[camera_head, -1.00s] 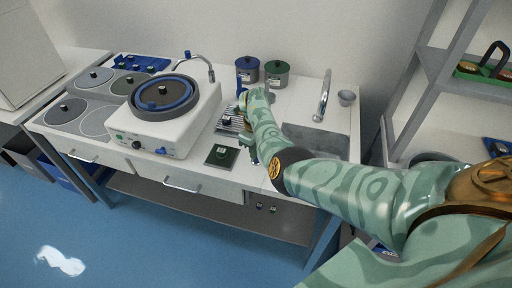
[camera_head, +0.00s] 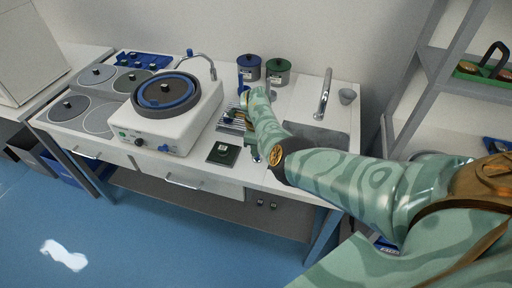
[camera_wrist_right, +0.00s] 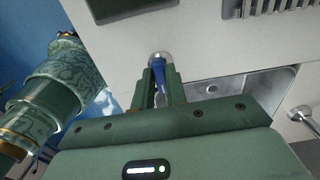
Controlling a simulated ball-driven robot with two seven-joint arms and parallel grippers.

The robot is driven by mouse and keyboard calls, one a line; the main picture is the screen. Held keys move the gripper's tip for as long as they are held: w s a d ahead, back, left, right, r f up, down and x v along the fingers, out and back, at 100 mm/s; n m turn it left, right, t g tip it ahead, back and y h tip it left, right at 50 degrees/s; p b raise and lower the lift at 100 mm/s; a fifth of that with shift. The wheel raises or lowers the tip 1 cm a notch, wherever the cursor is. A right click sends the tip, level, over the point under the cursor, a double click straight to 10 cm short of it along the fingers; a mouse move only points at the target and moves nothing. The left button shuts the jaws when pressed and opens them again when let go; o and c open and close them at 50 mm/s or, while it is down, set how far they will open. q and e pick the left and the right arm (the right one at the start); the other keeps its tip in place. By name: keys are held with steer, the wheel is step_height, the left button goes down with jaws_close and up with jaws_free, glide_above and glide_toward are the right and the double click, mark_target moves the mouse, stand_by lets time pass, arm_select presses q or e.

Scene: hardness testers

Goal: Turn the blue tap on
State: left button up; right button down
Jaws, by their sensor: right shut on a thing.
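The blue tap (camera_wrist_right: 158,72) shows in the right wrist view as a blue piece with a round, shiny silver part at its far end. My right gripper (camera_wrist_right: 160,88) is shut on the blue piece, with a green finger on each side. In the head view my right gripper (camera_head: 254,150) is by the front of the worktop, between the dark green block and the sink, and is largely hidden by my forearm. How far the tap is turned cannot be told. My left gripper is not in view.
A dark green block (camera_head: 223,154) lies left of my right gripper. A sink (camera_head: 322,137) with a silver faucet (camera_head: 324,95) is to the right. A white machine with a dark round disc (camera_head: 166,92) stands left. Blue (camera_head: 249,67) and green (camera_head: 278,72) pots stand behind.

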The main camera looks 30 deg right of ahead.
steer(key=c, duration=1.4)
jaws_free()
steer(key=shift+c, duration=0.2)
step_height(320, 180, up, 16)
steer(key=p, duration=0.7)
steer(key=shift+r+p, duration=0.2)
steer(key=shift+p, duration=0.15)
steer(key=shift+f, duration=0.1)
